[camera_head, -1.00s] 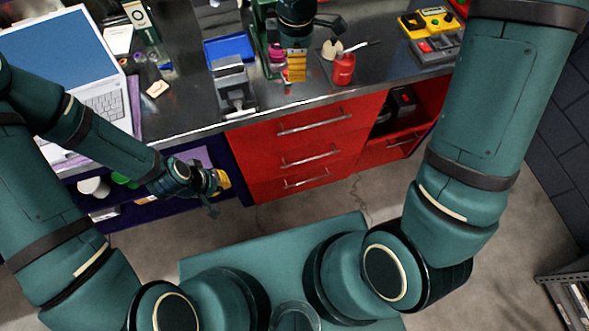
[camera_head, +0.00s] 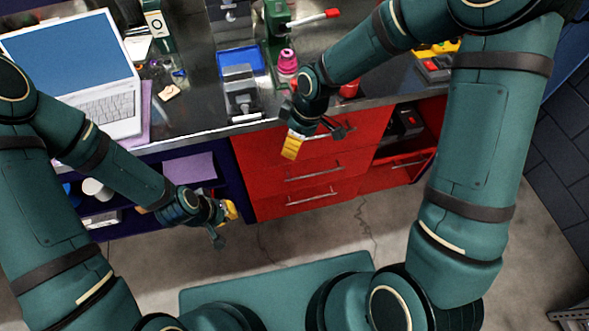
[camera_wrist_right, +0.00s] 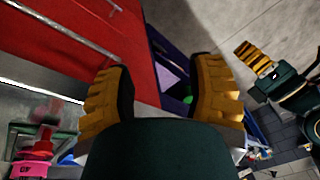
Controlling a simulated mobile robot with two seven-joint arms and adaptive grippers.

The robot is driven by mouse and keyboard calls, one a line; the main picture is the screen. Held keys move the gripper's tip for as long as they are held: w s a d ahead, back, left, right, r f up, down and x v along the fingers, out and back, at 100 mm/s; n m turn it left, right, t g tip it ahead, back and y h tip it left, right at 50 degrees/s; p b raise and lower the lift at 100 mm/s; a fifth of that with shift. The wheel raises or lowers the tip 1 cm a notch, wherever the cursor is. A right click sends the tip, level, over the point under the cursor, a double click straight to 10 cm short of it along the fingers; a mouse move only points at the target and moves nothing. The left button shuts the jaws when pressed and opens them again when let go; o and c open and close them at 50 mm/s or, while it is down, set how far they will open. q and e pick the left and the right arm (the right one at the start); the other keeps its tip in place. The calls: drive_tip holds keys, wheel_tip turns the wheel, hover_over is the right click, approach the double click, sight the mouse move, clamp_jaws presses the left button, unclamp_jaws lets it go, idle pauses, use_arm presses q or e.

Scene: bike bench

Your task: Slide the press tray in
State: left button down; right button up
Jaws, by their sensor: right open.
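A green press (camera_head: 276,30) with a red-tipped lever stands on the bench behind my right arm. A shallow blue tray (camera_head: 242,60) lies on the bench to its left; I cannot tell whether this is the press tray. My right gripper (camera_head: 314,138) is open and empty in front of the red drawers (camera_head: 318,170). In the right wrist view, its yellow fingers (camera_wrist_right: 160,95) are apart, with the cabinet's red side and dark shelf beyond them. My left gripper (camera_head: 223,224) hangs low in front of the dark shelf; whether it is open is unclear.
A laptop (camera_head: 75,70) is at the left. An open red compartment (camera_head: 405,130) is right of the drawers. The floor (camera_head: 315,235) in front is clear.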

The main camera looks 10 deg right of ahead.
use_arm(q)
wheel_tip(320, 180, down, 2)
drive_tip(key=shift+s+f+b, duration=0.1)
drive_tip(key=shift+s+b, duration=0.05)
drive_tip(key=shift+b, duration=0.7)
use_arm(e)
wheel_tip(320, 180, down, 6)
drive_tip(key=s+a+m+y, duration=0.1)
drive_tip(key=s+m, duration=0.2)
drive_tip(key=shift+f, duration=0.25)
drive_tip(key=shift+w, duration=0.1)
